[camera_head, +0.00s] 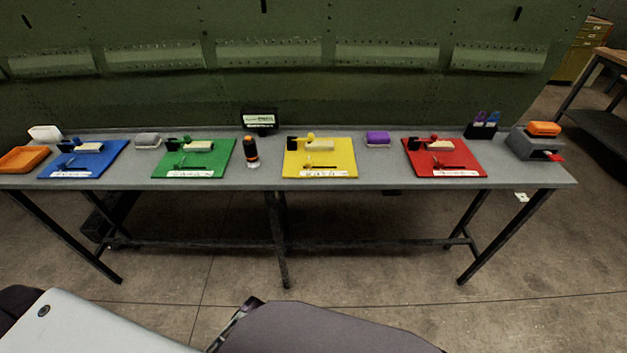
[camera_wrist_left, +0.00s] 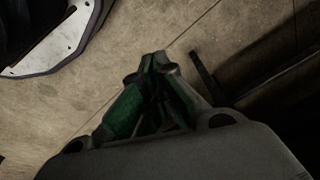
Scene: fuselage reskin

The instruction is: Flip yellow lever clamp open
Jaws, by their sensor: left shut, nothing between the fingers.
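The yellow board (camera_head: 335,163) lies on the grey table, right of the table's middle in the head view. On it sits the yellow lever clamp (camera_head: 310,139), with a small yellow ball-like end, a black part at its left and a pale block beside it. It is too small to tell whether the lever is up or down. My left gripper (camera_wrist_left: 157,58) shows in the left wrist view, shut and empty, over the concrete floor. It is away from the table and the clamp. My right gripper is in neither view.
The grey table (camera_head: 385,182) also holds a blue board (camera_head: 85,160), a green board (camera_head: 195,160) and a red board (camera_head: 445,160) with similar clamps. A black-and-orange cylinder (camera_head: 251,153) stands left of the yellow board. A purple block (camera_head: 377,138) sits right of it. The green fuselage wall (camera_head: 290,90) rises behind.

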